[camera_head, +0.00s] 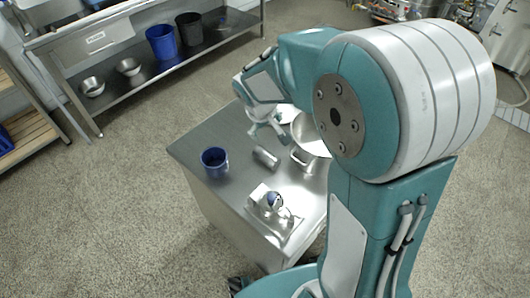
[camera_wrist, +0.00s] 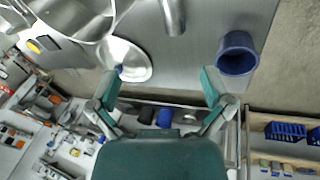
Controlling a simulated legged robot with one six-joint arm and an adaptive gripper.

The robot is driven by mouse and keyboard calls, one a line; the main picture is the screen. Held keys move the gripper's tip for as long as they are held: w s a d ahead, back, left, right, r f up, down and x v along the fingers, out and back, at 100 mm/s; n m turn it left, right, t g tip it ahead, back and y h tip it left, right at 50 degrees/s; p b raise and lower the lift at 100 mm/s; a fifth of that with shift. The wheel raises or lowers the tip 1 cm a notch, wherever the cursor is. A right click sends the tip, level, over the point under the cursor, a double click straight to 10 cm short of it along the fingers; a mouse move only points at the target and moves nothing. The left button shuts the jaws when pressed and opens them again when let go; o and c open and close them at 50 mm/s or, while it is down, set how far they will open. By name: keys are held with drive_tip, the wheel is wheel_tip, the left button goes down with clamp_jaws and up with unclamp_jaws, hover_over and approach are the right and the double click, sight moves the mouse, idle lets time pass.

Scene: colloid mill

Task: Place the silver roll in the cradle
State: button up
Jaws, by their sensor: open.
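The silver roll (camera_head: 265,157) lies on the steel table (camera_head: 190,148) between the blue mug and the metal pot. Its end also shows at the top of the wrist view (camera_wrist: 173,14), beyond my fingers. My gripper (camera_head: 266,132) is open and empty; in the wrist view its two fingers (camera_wrist: 162,74) are spread wide, with the roll not between them. A metal tray-like fixture (camera_head: 285,226) with a pale block and a round blue-and-silver part stands at the table's near edge. It may be the cradle; I cannot tell its exact shape.
The blue mug (camera_head: 214,168) stands left of the roll; it shows in the wrist view (camera_wrist: 237,56). The metal pot (camera_head: 309,130) stands to the right. A shiny round lid or dish (camera_wrist: 128,62) lies near the pot. My arm hides the table's right side.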

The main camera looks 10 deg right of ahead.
sight(263, 153)
drive_tip(key=w+f, duration=0.2)
drive_tip(key=f, duration=0.5)
drive_tip(key=w+f+n, duration=0.1)
drive_tip(key=w+f, duration=0.2)
drive_tip(key=f, duration=0.4)
drive_tip(key=w+f+n, duration=0.1)
drive_tip(key=w+f, duration=0.1)
drive_tip(key=f, duration=0.6)
drive_tip(key=shift+w+d+g+h, duration=0.25)
drive_tip(key=shift+d+g+h, duration=0.05)
drive_tip(key=shift+d+g, duration=0.1)
drive_tip(key=c, duration=1.2)
